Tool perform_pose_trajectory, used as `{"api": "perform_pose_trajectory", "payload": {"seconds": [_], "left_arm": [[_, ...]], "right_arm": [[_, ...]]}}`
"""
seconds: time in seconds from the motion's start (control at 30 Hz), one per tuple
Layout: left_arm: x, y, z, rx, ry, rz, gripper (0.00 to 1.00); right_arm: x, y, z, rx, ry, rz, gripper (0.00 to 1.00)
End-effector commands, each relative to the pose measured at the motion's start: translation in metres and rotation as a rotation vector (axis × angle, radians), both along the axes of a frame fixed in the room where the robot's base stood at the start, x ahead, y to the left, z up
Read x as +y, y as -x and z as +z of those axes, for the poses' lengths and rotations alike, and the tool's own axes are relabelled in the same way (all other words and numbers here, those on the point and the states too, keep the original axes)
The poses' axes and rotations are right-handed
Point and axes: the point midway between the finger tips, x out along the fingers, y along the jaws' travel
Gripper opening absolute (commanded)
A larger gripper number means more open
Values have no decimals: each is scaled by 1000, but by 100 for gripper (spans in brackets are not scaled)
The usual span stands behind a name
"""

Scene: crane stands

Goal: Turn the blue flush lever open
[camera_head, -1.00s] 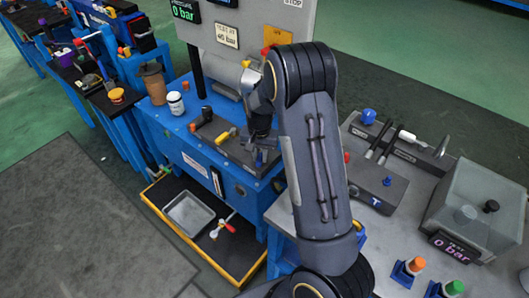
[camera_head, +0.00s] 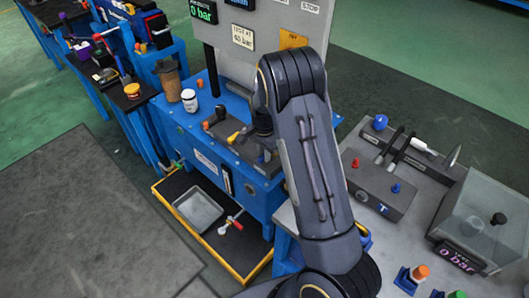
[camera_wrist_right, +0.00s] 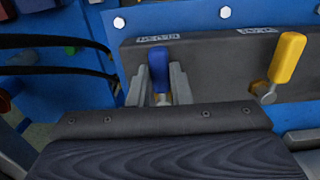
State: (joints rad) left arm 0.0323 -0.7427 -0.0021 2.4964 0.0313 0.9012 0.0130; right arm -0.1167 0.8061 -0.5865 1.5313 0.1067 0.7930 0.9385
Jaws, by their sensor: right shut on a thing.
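The blue flush lever (camera_wrist_right: 159,68) points straight up in the right wrist view, on a dark valve block (camera_wrist_right: 215,62). My right gripper (camera_wrist_right: 160,76) has one grey finger on each side of this lever and is shut on it. A yellow lever (camera_wrist_right: 286,58) stands to the right on the same block, apart from the gripper. In the head view the yellow lever (camera_head: 236,137) shows, while my right arm mostly hides the right gripper (camera_head: 266,156) and the blue lever. My left gripper is not in view.
The block is on a blue bench (camera_head: 190,135) with a white jar (camera_head: 190,100) and a brown cup (camera_head: 168,80). A grey panel (camera_head: 235,60) rises behind. A grey table (camera_head: 400,235) with a clear box (camera_head: 475,215) stands to the right. A yellow-edged tray (camera_head: 240,279) lies low in front.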

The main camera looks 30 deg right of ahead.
Motion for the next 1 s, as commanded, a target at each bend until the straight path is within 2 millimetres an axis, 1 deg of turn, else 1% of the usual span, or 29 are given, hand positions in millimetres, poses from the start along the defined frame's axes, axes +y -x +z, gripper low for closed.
{"api": "perform_pose_trajectory", "payload": {"seconds": [0.3, 0.33, 0.47, 0.5, 0.77, 0.87, 1.0], "left_arm": [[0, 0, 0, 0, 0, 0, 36], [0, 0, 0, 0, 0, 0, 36], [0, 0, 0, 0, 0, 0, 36], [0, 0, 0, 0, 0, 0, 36], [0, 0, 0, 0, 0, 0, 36], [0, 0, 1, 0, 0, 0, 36], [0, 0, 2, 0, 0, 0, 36]], "right_arm": [[-1, -2, 1, -7, 1, -6, 0], [-1, -2, 1, -7, 1, -6, 22], [-1, -1, 1, -4, 1, -5, 39], [-1, -1, 1, -4, 1, -4, 40], [0, -1, 2, -3, 0, -3, 40], [0, -1, 10, -5, 1, -2, 40], [0, -2, 34, -7, 0, -2, 40]]}}
